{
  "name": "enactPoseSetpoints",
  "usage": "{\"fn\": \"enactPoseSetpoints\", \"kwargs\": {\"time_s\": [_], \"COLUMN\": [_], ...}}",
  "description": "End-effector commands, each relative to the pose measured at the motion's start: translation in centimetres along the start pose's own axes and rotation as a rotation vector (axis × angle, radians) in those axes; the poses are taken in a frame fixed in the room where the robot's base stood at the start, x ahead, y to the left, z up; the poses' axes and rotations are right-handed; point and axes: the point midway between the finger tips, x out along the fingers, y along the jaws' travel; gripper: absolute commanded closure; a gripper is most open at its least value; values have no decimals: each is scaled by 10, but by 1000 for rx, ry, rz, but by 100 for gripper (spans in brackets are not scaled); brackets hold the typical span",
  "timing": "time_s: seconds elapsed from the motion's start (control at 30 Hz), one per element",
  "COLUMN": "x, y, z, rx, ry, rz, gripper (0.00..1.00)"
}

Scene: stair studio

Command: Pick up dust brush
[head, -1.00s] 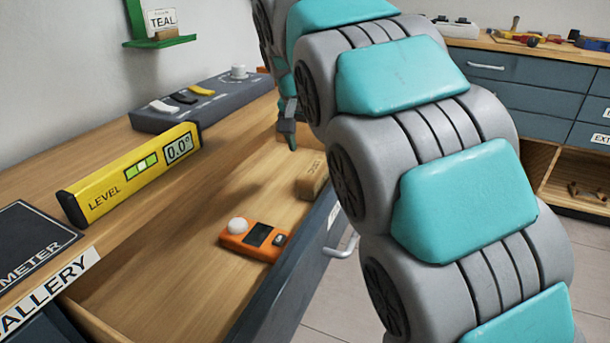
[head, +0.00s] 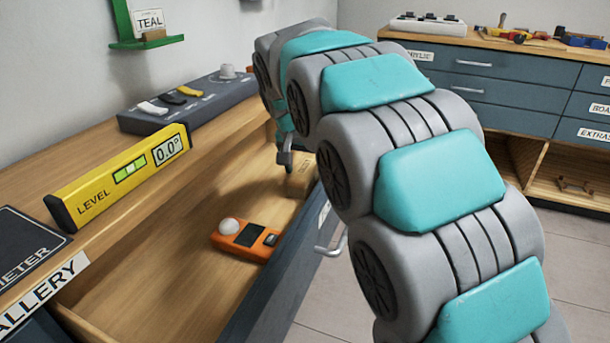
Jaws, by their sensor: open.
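A wooden block-shaped thing (head: 301,181) lies in the open drawer, near its far end; it may be the dust brush, but I see no bristles. My arm and gripper hide part of it. My gripper (head: 284,160) is open and points down into the drawer, at the left end of this thing in the picture. Only part of the gripper shows behind my arm, and I cannot tell whether it touches the thing.
An orange device with a white dome (head: 246,238) lies nearer in the drawer (head: 170,285). A yellow level (head: 120,175) and a grey switch panel (head: 190,102) stand on the bench at left. A drawer handle (head: 332,243) juts out front. Cabinets (head: 490,85) stand behind.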

Motion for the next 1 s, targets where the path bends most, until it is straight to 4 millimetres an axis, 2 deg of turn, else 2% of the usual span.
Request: {"fn": "enactPoseSetpoints", "kwargs": {"time_s": [0.73,1.0], "x": [4,4], "y": [0,0], "z": [2,2], "rx": [0,0], "ry": [0,0], "rz": [0,0], "gripper": [10,40]}}
